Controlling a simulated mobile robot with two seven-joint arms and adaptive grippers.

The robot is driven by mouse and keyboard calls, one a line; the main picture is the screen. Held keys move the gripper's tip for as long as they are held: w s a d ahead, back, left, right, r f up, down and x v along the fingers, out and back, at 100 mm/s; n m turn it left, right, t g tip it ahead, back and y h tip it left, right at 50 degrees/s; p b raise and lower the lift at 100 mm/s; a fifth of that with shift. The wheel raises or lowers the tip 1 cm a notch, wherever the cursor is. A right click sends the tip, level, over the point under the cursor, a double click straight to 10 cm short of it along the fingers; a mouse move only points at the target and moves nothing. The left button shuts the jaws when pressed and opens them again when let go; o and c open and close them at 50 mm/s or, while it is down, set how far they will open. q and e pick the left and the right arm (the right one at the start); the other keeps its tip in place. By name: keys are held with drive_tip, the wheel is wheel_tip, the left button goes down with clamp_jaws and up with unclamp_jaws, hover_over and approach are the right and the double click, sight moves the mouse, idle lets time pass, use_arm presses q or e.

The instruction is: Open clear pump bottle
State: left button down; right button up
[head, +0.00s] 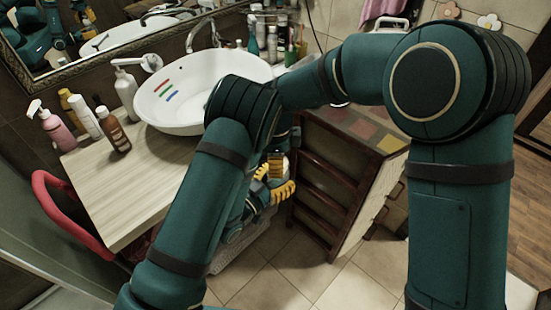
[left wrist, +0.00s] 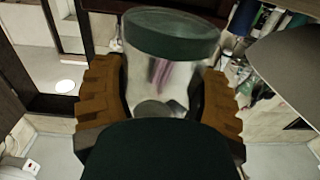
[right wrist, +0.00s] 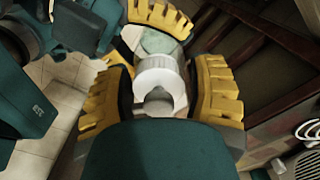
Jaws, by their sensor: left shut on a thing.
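The clear pump bottle (left wrist: 188,85) is see-through with a dark green end. My left gripper (left wrist: 160,72) is shut on its body, one finger on each side. In the right wrist view the bottle (right wrist: 158,42) shows beyond its white pump top (right wrist: 158,76). My right gripper (right wrist: 163,72) is open, its yellow fingers on either side of the white top, with a small gap at the right. In the head view the yellow fingers of my right gripper (head: 275,185) show low beside the counter, and my arms hide most of the bottle.
A white basin (head: 185,105) stands on a wooden counter (head: 100,195). A pink spray bottle (head: 57,132), a brown bottle (head: 112,130) and a white pump bottle (head: 126,92) stand at its left. A dark wooden shelf unit (head: 325,180) stands close right of the grippers.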

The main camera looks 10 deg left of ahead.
drive_tip(key=c, duration=0.7)
drive_tip(key=n, duration=0.7)
drive_tip(key=shift+s+r, duration=0.1)
drive_tip(key=o, duration=1.3)
drive_tip(key=shift+s, duration=0.1)
